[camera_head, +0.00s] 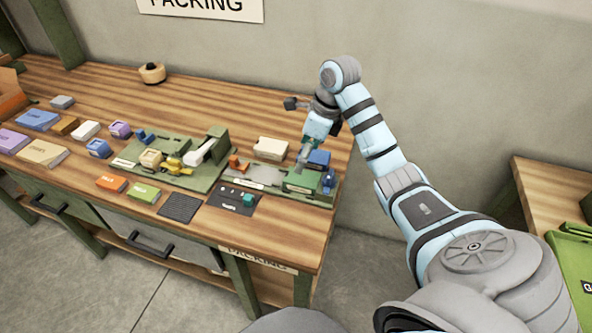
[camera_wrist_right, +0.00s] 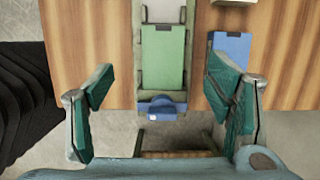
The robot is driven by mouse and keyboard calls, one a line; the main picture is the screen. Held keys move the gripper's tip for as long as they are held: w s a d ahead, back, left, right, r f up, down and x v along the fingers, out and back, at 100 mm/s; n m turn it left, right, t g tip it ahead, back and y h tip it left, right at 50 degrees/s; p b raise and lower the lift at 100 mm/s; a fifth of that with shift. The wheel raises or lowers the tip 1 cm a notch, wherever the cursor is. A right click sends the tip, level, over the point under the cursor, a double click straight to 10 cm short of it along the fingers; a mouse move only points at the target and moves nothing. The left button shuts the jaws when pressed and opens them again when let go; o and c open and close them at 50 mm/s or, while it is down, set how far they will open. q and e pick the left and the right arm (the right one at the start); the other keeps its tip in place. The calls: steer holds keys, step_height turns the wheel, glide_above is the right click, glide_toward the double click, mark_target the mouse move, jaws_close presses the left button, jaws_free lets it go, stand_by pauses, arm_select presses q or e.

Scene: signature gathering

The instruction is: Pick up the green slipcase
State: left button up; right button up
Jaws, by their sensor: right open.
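A green box-shaped piece (camera_head: 301,183), which looks like the green slipcase, sits on the right end of a green fixture (camera_head: 266,184) near the table's right edge. In the right wrist view its flat green top (camera_wrist_right: 163,56) lies between and beyond the fingers, with a blue part (camera_wrist_right: 163,108) at its near end. My right gripper (camera_head: 303,158) is just above it, pointing down. In the wrist view my right gripper (camera_wrist_right: 160,86) has its fingers wide apart, one each side, with nothing held. Whether a finger touches anything cannot be told. My left gripper is out of view.
A blue box (camera_head: 318,159) stands close beside the green piece; it also shows near the right finger (camera_wrist_right: 231,55). A cream box (camera_head: 271,149) lies behind. A dark mat (camera_head: 234,199), a smaller green box (camera_head: 143,192) and an orange box (camera_head: 111,183) lie to the left.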

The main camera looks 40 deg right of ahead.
mark_target(303, 178)
steer(key=f+b, duration=0.1)
steer(key=s+f, duration=0.1)
steer(key=f+b, duration=0.1)
steer(key=f, duration=0.1)
steer(key=shift+s+b, duration=0.25)
steer(key=shift+b, duration=0.1)
steer(key=shift+w+f, duration=0.1)
steer(key=shift+f, duration=0.1)
steer(key=f+b, duration=0.1)
steer(key=w+f+b, duration=0.1)
steer(key=shift+w+d+f+b, duration=0.1)
steer(key=shift+w+f+b, duration=0.1)
steer(key=shift+f+b, duration=0.1)
steer(key=x, duration=0.2)
steer(key=shift+w+d+f+p, duration=0.15)
steer(key=shift+f+p, duration=0.15)
steer(key=shift+f, duration=0.05)
steer(key=shift+s, duration=0.2)
steer(key=shift+c, duration=0.8)
steer(key=c, duration=1)
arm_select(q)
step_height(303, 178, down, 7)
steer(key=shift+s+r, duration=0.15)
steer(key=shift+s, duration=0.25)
arm_select(e)
steer(key=shift+c, duration=0.4)
